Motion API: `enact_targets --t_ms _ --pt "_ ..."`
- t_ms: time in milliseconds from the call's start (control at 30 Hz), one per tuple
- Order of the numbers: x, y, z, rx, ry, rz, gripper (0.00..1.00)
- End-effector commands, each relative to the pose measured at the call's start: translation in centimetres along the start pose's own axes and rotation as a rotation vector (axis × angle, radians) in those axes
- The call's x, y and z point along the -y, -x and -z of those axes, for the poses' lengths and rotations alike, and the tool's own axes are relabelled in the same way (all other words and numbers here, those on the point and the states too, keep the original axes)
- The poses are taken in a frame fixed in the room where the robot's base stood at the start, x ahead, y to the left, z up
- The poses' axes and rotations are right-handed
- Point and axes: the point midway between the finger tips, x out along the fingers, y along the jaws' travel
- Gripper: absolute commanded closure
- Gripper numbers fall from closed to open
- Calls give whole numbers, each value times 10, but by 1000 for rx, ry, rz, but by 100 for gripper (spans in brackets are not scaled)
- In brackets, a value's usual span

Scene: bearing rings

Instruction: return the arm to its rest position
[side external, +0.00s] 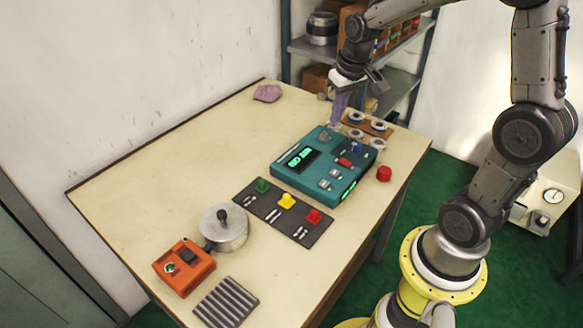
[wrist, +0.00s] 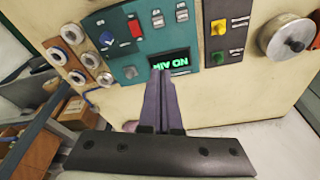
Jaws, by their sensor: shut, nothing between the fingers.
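My gripper (side external: 336,121) is at the far end of the table in the side view, pointing down beside the brown board with bearing rings. Its two purple fingers are pressed together with nothing between them, as the wrist view also shows (wrist: 162,73). The bearing rings (side external: 355,118) sit on the brown board (side external: 368,127); several show at the left of the wrist view (wrist: 71,34). The teal control unit (side external: 283,174) with a lit green display lies nearer the camera. In the wrist view its display (wrist: 168,63) is just beyond the fingertips. Fingertip height is hard to tell.
A red button (side external: 384,174) is at the right edge. Shelves (side external: 398,82) stand behind. The table's left side is mostly clear.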

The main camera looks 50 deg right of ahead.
Motion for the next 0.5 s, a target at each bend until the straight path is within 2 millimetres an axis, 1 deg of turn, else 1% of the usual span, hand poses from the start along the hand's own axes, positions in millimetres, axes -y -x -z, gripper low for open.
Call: enact_targets --t_ms 33,100,167,200,267,300,333,400,500 --pt "16 27 -7 -55 44 11 100" --pt "32 56 -23 -112 94 27 100" --pt "44 77 -39 -158 135 42 100" --pt "50 91 -52 -188 162 53 100" --pt "58 107 -72 -227 201 70 100" --pt "62 117 -87 -253 226 82 100" --pt "64 122 -98 -270 244 90 100" --pt "66 131 -123 -301 279 108 100" --pt "65 135 -154 -328 317 128 100"
